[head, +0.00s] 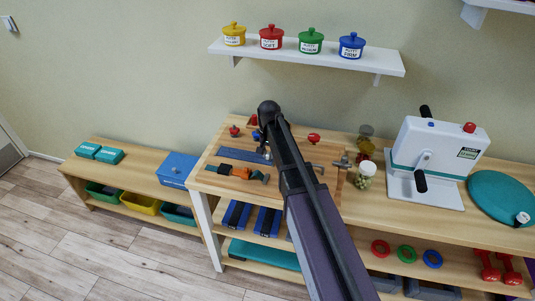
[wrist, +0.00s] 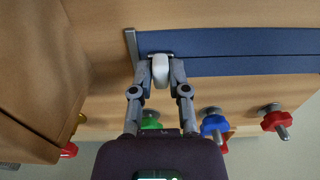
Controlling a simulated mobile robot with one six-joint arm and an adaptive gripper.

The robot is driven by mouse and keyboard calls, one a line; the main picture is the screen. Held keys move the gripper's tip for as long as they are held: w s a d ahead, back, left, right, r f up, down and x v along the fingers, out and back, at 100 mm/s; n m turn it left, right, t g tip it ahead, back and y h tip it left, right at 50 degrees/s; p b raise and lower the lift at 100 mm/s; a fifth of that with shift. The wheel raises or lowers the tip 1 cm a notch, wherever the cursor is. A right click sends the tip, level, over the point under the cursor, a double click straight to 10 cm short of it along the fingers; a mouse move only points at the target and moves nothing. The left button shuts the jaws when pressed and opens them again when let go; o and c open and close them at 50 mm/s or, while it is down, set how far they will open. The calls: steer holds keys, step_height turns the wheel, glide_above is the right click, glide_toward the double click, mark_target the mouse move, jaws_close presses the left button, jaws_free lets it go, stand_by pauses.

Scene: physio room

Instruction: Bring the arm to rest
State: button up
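My gripper (wrist: 160,68) is over the wooden bench board in the wrist view, its two fingers on either side of a small white block (wrist: 160,74). No clear gap shows between block and fingers, and I cannot tell whether they press on it. The block is at the near edge of a blue strip (wrist: 240,45), close to its grey end bar. In the head view my arm (head: 310,190) reaches forward over the bench top (head: 215,183), and its dark links hide the gripper and the block.
Red (wrist: 274,121) and blue (wrist: 213,124) knobs stand close by. An orange-black tool (head: 240,171), a jar (head: 365,175) and a white crank machine (head: 437,160) are on the bench. A shelf (head: 300,52) with several colored pots hangs above. Floor (head: 70,245) is clear at left.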

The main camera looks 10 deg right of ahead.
steer(key=o, duration=0.4)
steer(key=shift+s+d, duration=0.25)
steer(key=shift+d, duration=0.15)
steer(key=shift+a, duration=0.2)
steer(key=shift+w, duration=0.1)
steer(key=shift+r, duration=0.1)
